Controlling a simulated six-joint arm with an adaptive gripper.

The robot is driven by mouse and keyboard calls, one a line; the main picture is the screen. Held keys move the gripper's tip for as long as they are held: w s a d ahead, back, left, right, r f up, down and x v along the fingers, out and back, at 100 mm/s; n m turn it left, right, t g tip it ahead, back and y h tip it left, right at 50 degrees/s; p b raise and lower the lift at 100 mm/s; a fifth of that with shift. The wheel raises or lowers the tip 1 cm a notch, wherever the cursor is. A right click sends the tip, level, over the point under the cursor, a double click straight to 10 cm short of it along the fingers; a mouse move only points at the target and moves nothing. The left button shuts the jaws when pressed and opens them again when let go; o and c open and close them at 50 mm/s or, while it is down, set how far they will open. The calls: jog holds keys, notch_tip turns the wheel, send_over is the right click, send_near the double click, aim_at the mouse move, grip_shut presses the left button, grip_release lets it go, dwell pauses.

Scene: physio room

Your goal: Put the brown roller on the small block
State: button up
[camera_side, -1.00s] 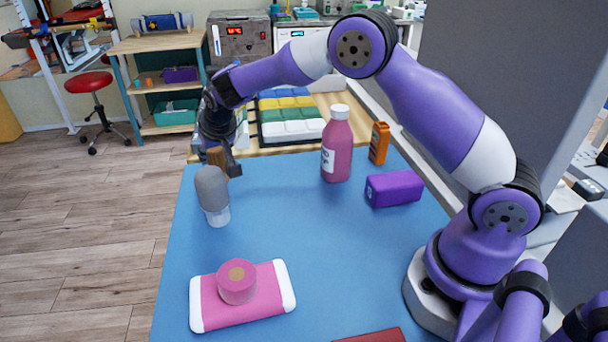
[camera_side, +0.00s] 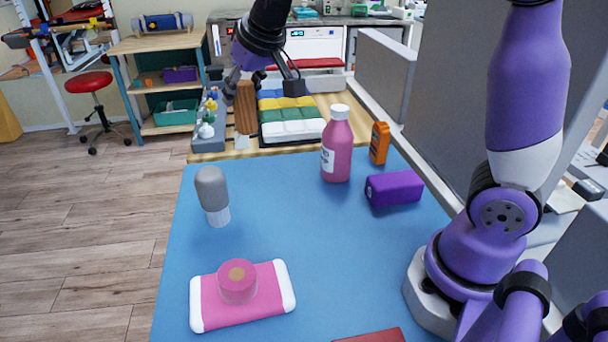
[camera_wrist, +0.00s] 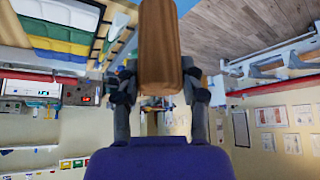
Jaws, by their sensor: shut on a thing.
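The brown roller (camera_side: 246,108) is a wood-coloured bar held upright in the air by my gripper (camera_side: 265,88), above the far left part of the blue table. In the wrist view the roller (camera_wrist: 160,45) lies between the two dark fingers of my gripper (camera_wrist: 160,90), which are shut on it. A small purple block (camera_side: 394,189) lies on the right side of the blue table, well apart from the roller and lower. A larger pink block with white ends (camera_side: 262,308) lies at the front left.
A pink roll (camera_side: 238,282) sits on the pink block. A grey-topped bottle (camera_side: 212,195) stands at the left, a pink bottle (camera_side: 336,150) and an orange device (camera_side: 379,143) near the purple block. A red item (camera_side: 375,336) is cut off in front. The table's middle is clear.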

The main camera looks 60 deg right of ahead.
jog(key=s+d+f+m+g+h, duration=0.1)
jog(key=s+d+m+g+h, duration=0.25)
jog(key=s+d+m, duration=0.65)
jog(key=s+d+f+m+g+h, duration=0.2)
jog(key=s+d+m+g, duration=0.35)
jog(key=s+m, duration=0.55)
jog(key=shift+n+t, duration=0.3)
jog(key=shift+n, duration=0.4)
jog(key=s+f, duration=0.1)
jog(key=f, duration=0.1)
jog(key=s+f, duration=0.1)
jog(key=f, duration=0.2)
jog(key=d+f, duration=0.1)
jog(key=f, duration=0.1)
jog(key=shift+s+f, duration=0.4)
jog(key=o, duration=1.1)
jog(key=shift+f, duration=0.15)
jog(key=shift+o, duration=0.2)
